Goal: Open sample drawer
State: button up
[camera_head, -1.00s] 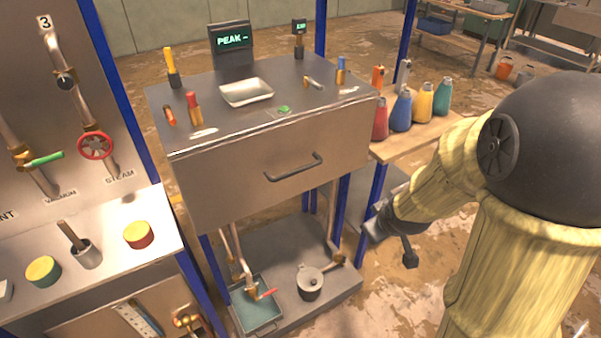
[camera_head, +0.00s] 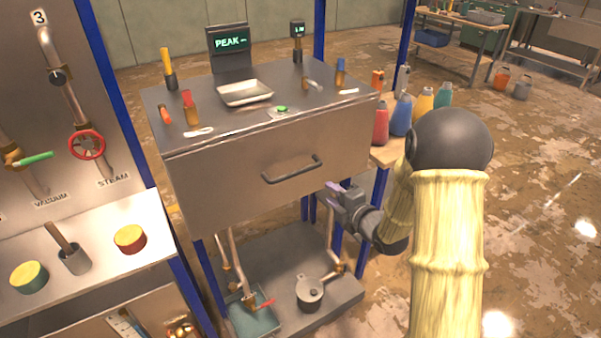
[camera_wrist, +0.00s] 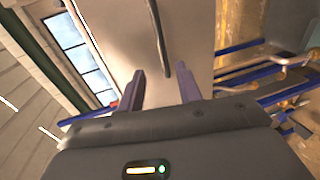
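The sample drawer (camera_head: 250,178) is a wide metal front under a metal top, and it looks shut. A dark bar handle (camera_head: 292,169) is fixed across the middle of the front. My gripper (camera_head: 336,192) is to the right of the handle and a little below it, apart from it. In the wrist view the two fingers (camera_wrist: 160,88) are spread with nothing between them. The handle (camera_wrist: 158,38) there runs upright ahead of the fingertips, and the drawer front (camera_wrist: 190,30) lies behind it.
A tray (camera_head: 244,93), small bottles and a screen (camera_head: 230,40) stand on top. Coloured bottles (camera_head: 401,116) stand on a wooden side table at right. A pot (camera_head: 310,292) and teal tray (camera_head: 254,322) sit below. A panel with a red valve wheel (camera_head: 87,145) is at left.

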aim_at(303, 172)
jog(key=p+x, duration=0.4)
jog(key=x, duration=1.3)
jog(key=shift+w+f, duration=0.1)
jog(key=shift+w, duration=0.15)
grip_shut()
